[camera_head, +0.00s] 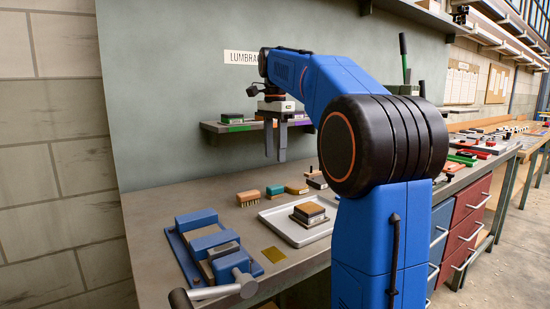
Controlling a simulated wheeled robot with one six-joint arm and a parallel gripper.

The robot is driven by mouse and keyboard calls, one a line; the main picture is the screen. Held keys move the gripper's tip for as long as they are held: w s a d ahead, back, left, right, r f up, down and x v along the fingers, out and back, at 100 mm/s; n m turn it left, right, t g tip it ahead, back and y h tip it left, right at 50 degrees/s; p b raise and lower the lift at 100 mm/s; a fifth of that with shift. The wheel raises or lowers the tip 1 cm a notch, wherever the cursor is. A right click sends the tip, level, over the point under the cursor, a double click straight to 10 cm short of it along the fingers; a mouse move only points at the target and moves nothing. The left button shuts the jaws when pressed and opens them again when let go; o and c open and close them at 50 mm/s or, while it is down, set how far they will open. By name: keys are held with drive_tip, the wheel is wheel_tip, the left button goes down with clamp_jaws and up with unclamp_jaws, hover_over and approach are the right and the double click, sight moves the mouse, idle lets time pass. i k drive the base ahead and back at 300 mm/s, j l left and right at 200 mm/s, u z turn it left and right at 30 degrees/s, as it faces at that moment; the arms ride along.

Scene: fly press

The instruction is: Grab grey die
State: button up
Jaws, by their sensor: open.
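My gripper (275,155) hangs with its fingers pointing down above the back of the bench, in front of the wall shelf. The fingers are apart with nothing between them. A square block (309,212) with a brown top and grey, dark-edged layers sits on a pale tray (275,219), lower and to the right of the gripper. A small grey-and-dark block (317,183) lies behind the tray, close to my arm. I cannot tell which of these is the grey die. My arm hides part of the bench to the right.
A blue vise (212,245) stands at the front left. A brush (248,198), a teal-sided block (275,191) and a tan block (297,187) line the bench behind the tray. The wall shelf (230,127) holds small blocks. A brass-coloured plate (273,254) lies near the front edge.

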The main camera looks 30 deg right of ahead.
sight(309, 212)
drive_tip(key=k, duration=1)
